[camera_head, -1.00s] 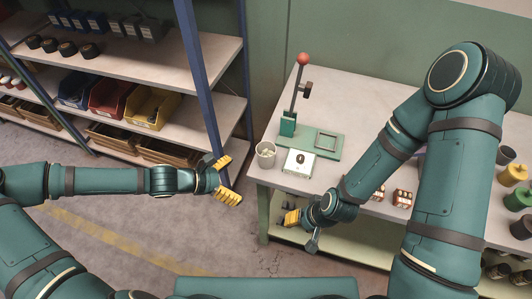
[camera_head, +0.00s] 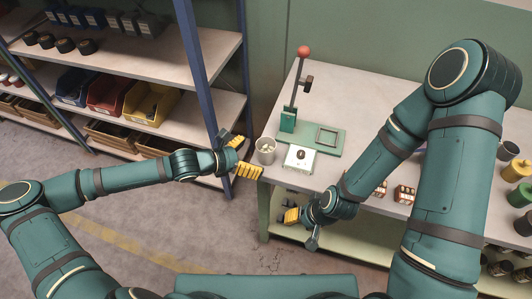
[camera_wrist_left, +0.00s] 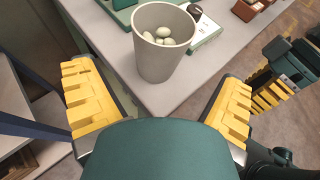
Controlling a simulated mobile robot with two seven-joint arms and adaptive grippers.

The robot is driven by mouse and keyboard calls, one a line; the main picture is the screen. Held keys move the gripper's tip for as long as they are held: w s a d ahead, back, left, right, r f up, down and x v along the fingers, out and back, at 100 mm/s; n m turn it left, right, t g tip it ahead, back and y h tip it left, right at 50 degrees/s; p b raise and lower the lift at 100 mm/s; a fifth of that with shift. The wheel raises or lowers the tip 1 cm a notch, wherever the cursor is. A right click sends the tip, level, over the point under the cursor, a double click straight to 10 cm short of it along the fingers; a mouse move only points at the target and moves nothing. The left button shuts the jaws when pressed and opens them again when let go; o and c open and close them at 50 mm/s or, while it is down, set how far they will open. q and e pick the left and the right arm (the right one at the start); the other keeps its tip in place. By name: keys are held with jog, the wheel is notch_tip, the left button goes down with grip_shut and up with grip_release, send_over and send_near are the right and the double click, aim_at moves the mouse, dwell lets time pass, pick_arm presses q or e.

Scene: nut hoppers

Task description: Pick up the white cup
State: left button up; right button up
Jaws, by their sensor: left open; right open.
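The white cup (camera_head: 265,151) stands upright at the left corner of the table, and whitish rounded pieces lie inside it. In the left wrist view the cup (camera_wrist_left: 163,60) is ahead of and between the yellow fingers, apart from both. My left gripper (camera_head: 241,157) is open and empty, just left of the cup at the table's edge; it also shows in the left wrist view (camera_wrist_left: 160,108). My right gripper (camera_head: 291,216) is open and empty, low in front of the table's front edge.
A green press (camera_head: 327,140) with a red-knobbed lever stands behind the cup. A small white device (camera_head: 299,159) sits right of the cup. A blue-post shelf (camera_head: 203,95) with coloured bins is close on the left. Small brown boxes (camera_head: 404,194) lie further right.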

aim_at(258, 154)
pick_arm(q)
jog(key=b+x, duration=0.1)
jog(key=x, duration=0.4)
jog(key=shift+w+d, duration=0.1)
jog(key=shift+w, duration=0.05)
jog(key=c, duration=1.3)
